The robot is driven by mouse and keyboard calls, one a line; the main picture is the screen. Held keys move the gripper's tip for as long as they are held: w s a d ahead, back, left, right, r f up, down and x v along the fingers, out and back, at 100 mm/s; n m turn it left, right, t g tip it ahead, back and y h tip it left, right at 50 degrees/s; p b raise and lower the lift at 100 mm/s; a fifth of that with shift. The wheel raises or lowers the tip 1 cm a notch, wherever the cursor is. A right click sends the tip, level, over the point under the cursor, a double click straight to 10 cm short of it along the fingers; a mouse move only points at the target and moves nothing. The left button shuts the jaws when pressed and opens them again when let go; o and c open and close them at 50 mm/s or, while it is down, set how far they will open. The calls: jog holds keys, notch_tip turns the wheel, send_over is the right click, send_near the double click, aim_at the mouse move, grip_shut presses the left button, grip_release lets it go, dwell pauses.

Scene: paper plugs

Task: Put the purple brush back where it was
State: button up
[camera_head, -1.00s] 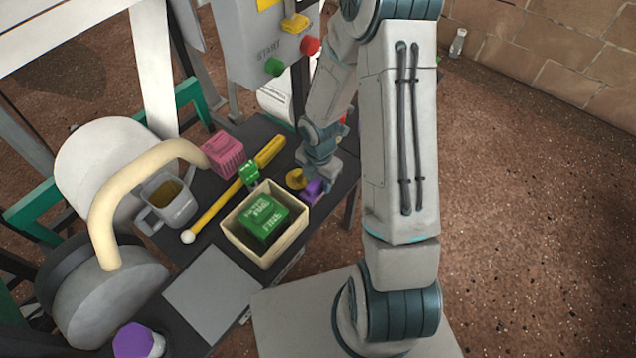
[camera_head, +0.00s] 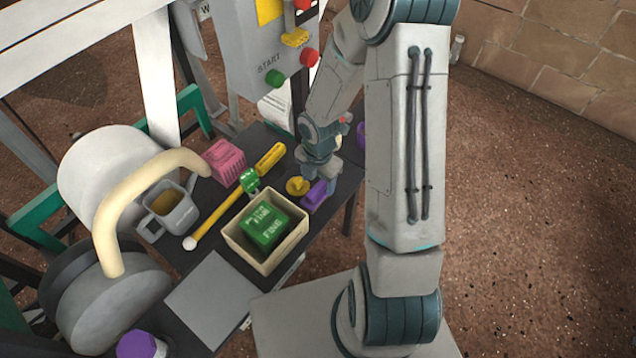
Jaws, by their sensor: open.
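A small purple block-like thing (camera_head: 315,195), likely the purple brush, lies on the dark table right of the cream box and beside a round yellow piece (camera_head: 297,186). My gripper (camera_head: 318,181) is just above and behind it, pointing down. The jaws are open, but the fingers are small and partly hidden, so I cannot tell whether they touch it. Another purple thing (camera_head: 361,136) shows partly behind my arm. A purple-topped piece (camera_head: 136,345) is at the bottom left.
A cream box (camera_head: 240,252) holds a green block (camera_head: 264,226). A yellow stick (camera_head: 213,215), green piece (camera_head: 249,181), pink block (camera_head: 224,159), grey mug (camera_head: 176,215) and grey plate (camera_head: 212,298) lie nearby. A control box (camera_head: 262,52) stands behind.

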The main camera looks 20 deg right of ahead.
notch_tip(320, 180, up, 9)
jog(key=p, duration=0.3)
notch_tip(320, 180, up, 11)
jog(key=m+h, duration=0.1)
jog(key=m, duration=1.1)
send_over(319, 186)
jog(key=s+d, duration=0.2)
jog(key=s, duration=0.4)
jog(key=s+a+r+m+t+y, duration=0.1)
jog(key=s+a+r+m, duration=0.1)
jog(key=s+r+m, duration=0.5)
jog(key=s+m, duration=0.1)
jog(key=m, duration=0.5)
jog(key=shift+r, duration=0.35)
jog(key=shift+w+r, duration=0.1)
notch_tip(319, 186, up, 23)
jog(key=t+p, duration=0.1)
jog(key=p, duration=1.9)
jog(key=shift+a+t+p, duration=0.15)
jog(key=shift+t+p, duration=0.15)
jog(key=shift+t, duration=0.1)
